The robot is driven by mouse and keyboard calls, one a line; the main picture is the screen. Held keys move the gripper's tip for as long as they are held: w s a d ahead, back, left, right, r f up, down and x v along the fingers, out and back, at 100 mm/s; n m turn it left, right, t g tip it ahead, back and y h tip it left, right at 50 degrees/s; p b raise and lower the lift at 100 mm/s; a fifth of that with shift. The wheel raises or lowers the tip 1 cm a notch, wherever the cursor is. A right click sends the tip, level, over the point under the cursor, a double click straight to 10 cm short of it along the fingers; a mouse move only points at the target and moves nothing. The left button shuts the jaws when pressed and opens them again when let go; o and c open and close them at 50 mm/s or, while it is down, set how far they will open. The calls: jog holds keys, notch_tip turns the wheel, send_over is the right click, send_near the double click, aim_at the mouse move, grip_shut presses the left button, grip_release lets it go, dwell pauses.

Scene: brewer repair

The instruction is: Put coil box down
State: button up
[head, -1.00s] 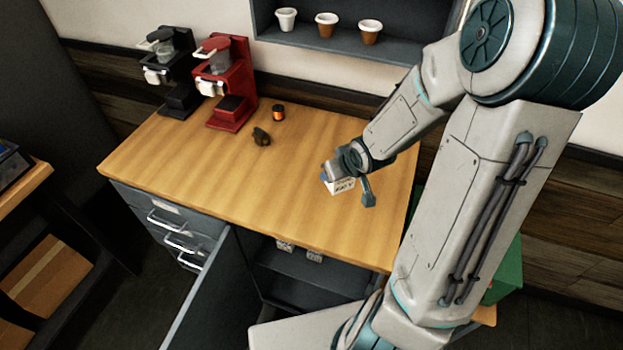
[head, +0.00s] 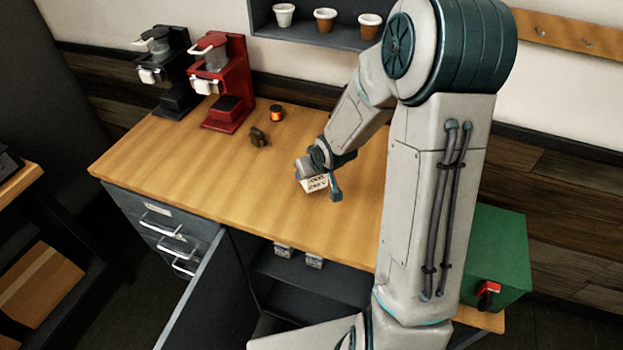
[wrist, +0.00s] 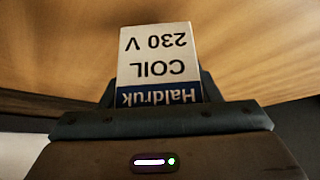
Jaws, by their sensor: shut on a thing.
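The coil box (head: 315,184) is a small white carton. In the wrist view the coil box (wrist: 157,62) shows upside-down print reading "Haldruk COIL 230 V" with a blue band. My gripper (head: 314,176) is shut on it, over the right half of the wooden counter (head: 200,165). The fingers show on both sides of the box in the wrist view. I cannot tell whether the box touches the counter top.
A red brewer (head: 226,90) and a black brewer (head: 172,80) stand at the back left. A small dark part (head: 259,137) and an orange-black spool (head: 276,113) lie mid-counter. A cabinet door (head: 205,295) hangs open in front. A green box (head: 500,255) stands at right.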

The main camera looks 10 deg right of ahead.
aim_at(312, 179)
jog(key=shift+f, duration=1.4)
jog(key=shift+f, duration=0.2)
jog(key=o, duration=1.1)
